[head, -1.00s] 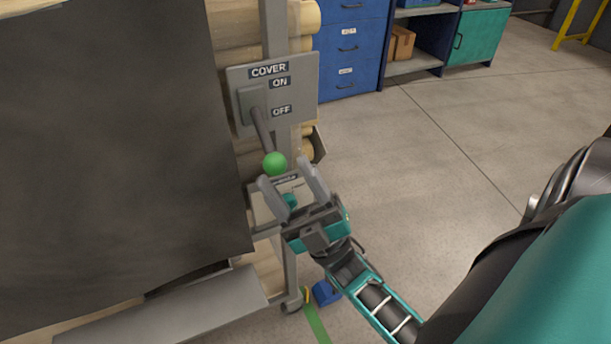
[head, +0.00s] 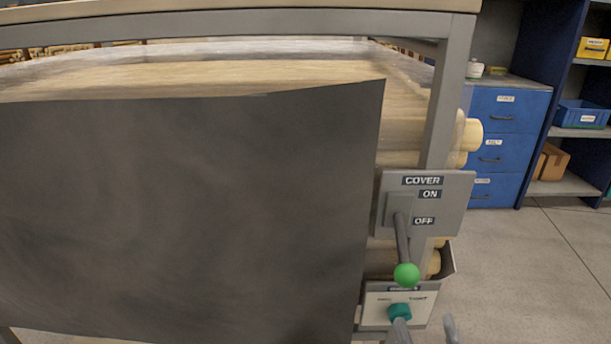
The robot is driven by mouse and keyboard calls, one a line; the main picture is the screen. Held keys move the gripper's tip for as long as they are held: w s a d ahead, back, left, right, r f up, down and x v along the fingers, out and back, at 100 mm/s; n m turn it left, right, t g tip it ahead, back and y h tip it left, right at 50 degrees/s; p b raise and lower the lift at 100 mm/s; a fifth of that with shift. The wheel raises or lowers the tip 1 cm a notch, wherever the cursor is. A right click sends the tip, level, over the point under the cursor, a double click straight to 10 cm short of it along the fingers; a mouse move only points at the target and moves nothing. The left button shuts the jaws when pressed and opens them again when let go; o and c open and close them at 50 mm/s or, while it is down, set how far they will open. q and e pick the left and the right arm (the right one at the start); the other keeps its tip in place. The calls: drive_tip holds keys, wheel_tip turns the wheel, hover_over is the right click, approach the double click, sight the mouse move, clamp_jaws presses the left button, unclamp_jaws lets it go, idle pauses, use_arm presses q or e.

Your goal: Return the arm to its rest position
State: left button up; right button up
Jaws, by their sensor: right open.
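My right gripper (head: 425,328) shows only by its two fingertips at the bottom edge of the head view. They are spread apart with nothing seen between them. The left fingertip is just below a teal knob (head: 400,311) on a small white panel (head: 376,313); I cannot tell whether they touch. Above is the grey COVER panel (head: 455,200), whose lever (head: 401,240) with a green ball (head: 406,275) hangs down, past the OFF label. The rest of my right arm is out of view, and so is my left gripper.
A dark cover sheet (head: 180,210) hangs over the front of a wood-filled rack with a grey frame post (head: 446,100). Blue drawers (head: 508,120) and a shelf (head: 565,187) with boxes stand behind on the right. The floor (head: 530,270) at the right is clear.

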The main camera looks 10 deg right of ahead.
drive_tip(key=w+a+f+m+g+h, duration=0.3)
drive_tip(key=w+f+m+g+h, duration=0.2)
drive_tip(key=w+m+g+h, duration=0.4)
drive_tip(key=s+a+f+m+g+y, duration=0.2)
drive_tip(key=s+a+f+m+g, duration=0.2)
drive_tip(key=s+a+f+g, duration=0.45)
use_arm(q)
drive_tip(key=s+a+r+y+p, duration=0.1)
drive_tip(key=a+r+p, duration=0.1)
drive_tip(key=r+p, duration=0.5)
drive_tip(key=s+a+r+p, duration=0.1)
drive_tip(key=r+p, duration=0.6)
drive_tip(key=p, duration=0.8)
drive_tip(key=shift+s+a+r+y, duration=0.15)
drive_tip(key=shift+a+y, duration=0.25)
drive_tip(key=shift+a, duration=0.35)
use_arm(e)
drive_tip(key=d+r, duration=0.2)
drive_tip(key=r, duration=0.5)
drive_tip(key=s+d+r+t+h, duration=0.1)
drive_tip(key=d+r, duration=0.2)
drive_tip(key=r, duration=0.4)
drive_tip(key=shift+s+d, duration=0.3)
